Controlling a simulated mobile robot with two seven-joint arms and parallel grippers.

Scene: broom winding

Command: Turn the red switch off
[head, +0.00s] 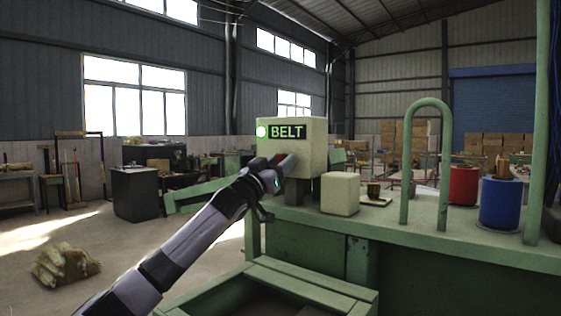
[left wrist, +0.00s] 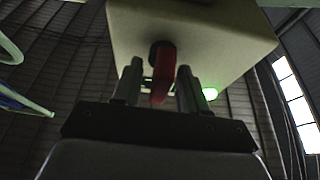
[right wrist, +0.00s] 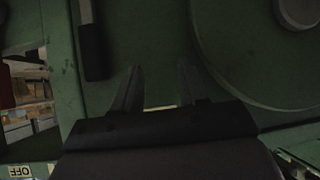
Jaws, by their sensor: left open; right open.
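The cream box (head: 310,148) with a BELT label has a lit green lamp (head: 261,132). The red switch (left wrist: 165,72) sits on this box on a dark round mount and shows between the fingers in the left wrist view. My left gripper (head: 276,164) is open at the front of the box and covers most of the switch in the head view. Its fingers lie on either side of the red lever; I cannot tell whether they touch it. My right gripper (right wrist: 158,70) is open and empty in front of a green machine panel, out of the head view.
The box stands on a green machine bench (head: 420,235). A smaller cream block (head: 340,194), a green hoop rail (head: 405,165), a red container (head: 463,186) and a blue container (head: 500,203) are to its right. A dark bar handle (right wrist: 92,40) is near my right gripper.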

